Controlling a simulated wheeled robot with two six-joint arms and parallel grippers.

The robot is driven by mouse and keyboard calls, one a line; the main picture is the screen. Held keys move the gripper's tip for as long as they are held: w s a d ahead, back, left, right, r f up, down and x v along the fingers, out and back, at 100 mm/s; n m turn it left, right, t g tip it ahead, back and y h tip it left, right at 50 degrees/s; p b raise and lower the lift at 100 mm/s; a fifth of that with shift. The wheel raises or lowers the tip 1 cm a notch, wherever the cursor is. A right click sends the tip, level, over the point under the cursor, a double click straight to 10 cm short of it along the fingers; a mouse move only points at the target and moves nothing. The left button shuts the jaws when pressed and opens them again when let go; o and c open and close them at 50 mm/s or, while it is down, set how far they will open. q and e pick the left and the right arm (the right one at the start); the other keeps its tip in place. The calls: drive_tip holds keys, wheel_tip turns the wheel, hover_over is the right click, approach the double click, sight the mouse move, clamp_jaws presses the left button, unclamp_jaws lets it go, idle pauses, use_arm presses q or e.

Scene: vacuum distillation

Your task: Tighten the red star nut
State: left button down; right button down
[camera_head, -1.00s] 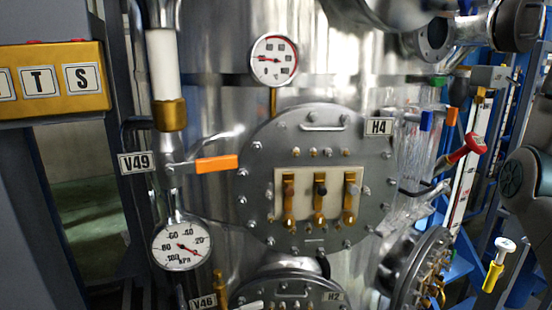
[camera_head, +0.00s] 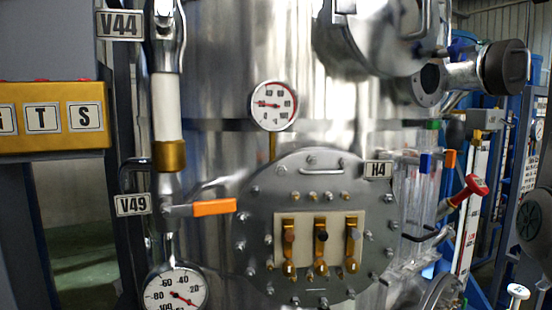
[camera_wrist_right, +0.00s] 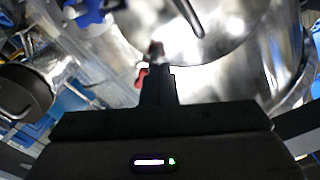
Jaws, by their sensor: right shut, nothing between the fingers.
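My right gripper (camera_wrist_right: 157,52) shows in the right wrist view, shut and empty, pointing toward shiny metal. A small red piece (camera_wrist_right: 141,78) shows just left of its fingers there, blurred; I cannot tell what it is or whether it touches them. My left gripper is not in view.
A steel vessel with a round bolted flange (camera_head: 258,215) labelled H4 fills the middle. A dial gauge (camera_head: 273,105) is above it. An orange valve handle (camera_head: 212,207) by label V49 sticks out at left. A yellow sign box (camera_head: 50,117) and a dark column stand far left.

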drive_tip(key=s+d+f+m+t+h+b, duration=0.1)
drive_tip(key=d+f+t+b, duration=0.2)
drive_tip(key=b, duration=0.6)
drive_tip(key=shift+p+x, duration=1.55)
drive_tip(key=shift+x, duration=1.6)
drive_tip(key=shift+a+f, duration=0.1)
drive_tip(key=shift+f, duration=0.05)
drive_tip(key=shift+a, duration=0.15)
drive_tip(key=shift+s+a+r, duration=0.35)
drive_tip(key=shift+a+r, duration=0.2)
drive_tip(key=shift+a, duration=0.15)
